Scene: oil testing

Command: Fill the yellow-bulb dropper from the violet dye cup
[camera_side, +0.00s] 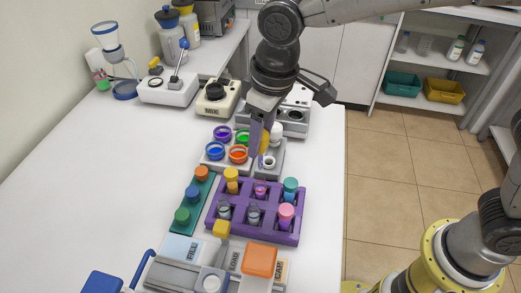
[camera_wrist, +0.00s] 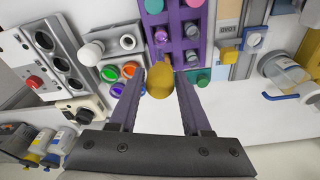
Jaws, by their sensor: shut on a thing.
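My gripper (camera_side: 260,143) is shut on the yellow-bulb dropper (camera_side: 265,142), with the bulb between its fingers. In the wrist view the yellow bulb (camera_wrist: 160,82) sits between the two purple fingers (camera_wrist: 160,78); the dropper's lower part is hidden there. The dropper is above the grey dropper stand (camera_side: 278,151), close to its empty socket (camera_side: 269,162); I cannot tell whether the tip is clear of it. The violet dye cup (camera_side: 223,133) stands to the left, at the back left of a group of cups. It also shows in the wrist view (camera_wrist: 117,90).
Green (camera_side: 243,137), blue (camera_side: 214,151) and orange-red (camera_side: 238,154) cups stand beside the violet one. A white-bulb dropper (camera_side: 275,130) stands at the back of the stand. A purple rack (camera_side: 266,230) with several vials lies in front. The table's left side (camera_side: 90,180) is clear.

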